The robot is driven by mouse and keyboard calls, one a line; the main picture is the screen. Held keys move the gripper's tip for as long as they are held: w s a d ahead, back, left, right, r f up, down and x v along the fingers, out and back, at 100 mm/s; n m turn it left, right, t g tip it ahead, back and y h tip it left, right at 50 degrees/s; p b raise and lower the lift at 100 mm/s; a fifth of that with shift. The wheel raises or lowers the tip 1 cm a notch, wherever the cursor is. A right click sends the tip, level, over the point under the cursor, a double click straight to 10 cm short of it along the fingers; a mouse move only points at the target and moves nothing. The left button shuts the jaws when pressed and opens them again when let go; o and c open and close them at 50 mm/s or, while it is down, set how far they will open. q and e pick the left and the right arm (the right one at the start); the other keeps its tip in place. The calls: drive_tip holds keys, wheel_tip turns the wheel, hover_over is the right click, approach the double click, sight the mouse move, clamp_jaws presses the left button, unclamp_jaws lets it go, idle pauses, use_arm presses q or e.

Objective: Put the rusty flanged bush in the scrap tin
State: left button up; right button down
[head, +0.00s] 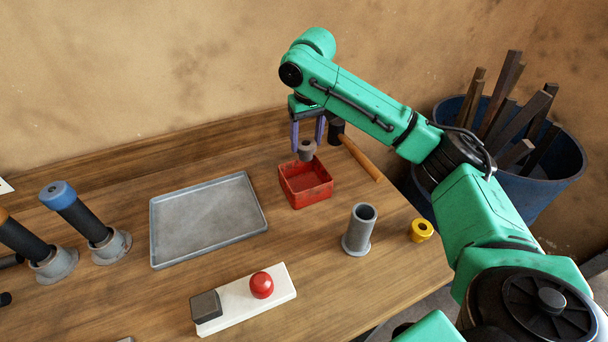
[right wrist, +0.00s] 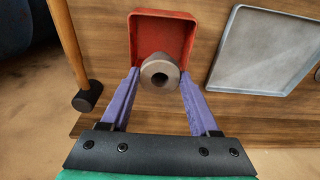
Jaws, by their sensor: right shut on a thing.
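The flanged bush (head: 307,153) is a short brownish-grey ring. My right gripper (head: 307,146) is shut on it, with one purple finger on each side. The red open-topped scrap tin (head: 306,192) stands on the bench below the bush. In the right wrist view the bush (right wrist: 159,66) shows its round hole and overlaps the near part of the tin (right wrist: 163,24). The bush appears above the tin's far side, and its exact height is hard to tell. My left gripper is not in view.
A hammer (head: 358,155) lies close behind the tin. A grey tray (head: 205,222) is to the left. A grey flanged tube (head: 359,230) and a yellow bush (head: 421,230) stand in front. A white board (head: 243,301) carries a red knob. A blue bin (head: 545,190) holds several bars.

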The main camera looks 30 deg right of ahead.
sight(307, 156)
wheel_tip(307, 156, down, 6)
drive_tip(key=shift+d+r+p, duration=0.1)
drive_tip(key=shift+r+p, duration=0.1)
drive_tip(key=shift+p, duration=0.15)
drive_tip(key=f, duration=0.6)
drive_tip(key=shift+w+f+p, duration=0.1)
drive_tip(key=shift+w+p, duration=0.15)
drive_tip(key=shift+p, duration=0.1)
drive_tip(key=shift+f, duration=0.2)
drive_tip(key=shift+c, duration=0.6)
unclamp_jaws()
drive_tip(key=shift+f, duration=0.15)
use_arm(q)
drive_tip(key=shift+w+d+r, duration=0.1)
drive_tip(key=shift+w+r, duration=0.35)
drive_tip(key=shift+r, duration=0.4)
use_arm(e)
drive_tip(key=r, duration=0.3)
drive_tip(key=r+b, duration=0.1)
drive_tip(key=r, duration=0.3)
drive_tip(key=s+r, duration=0.1)
drive_tip(key=r, duration=0.3)
drive_tip(key=shift+s+r, duration=0.1)
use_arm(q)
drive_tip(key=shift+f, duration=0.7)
use_arm(e)
drive_tip(key=shift+r, duration=0.5)
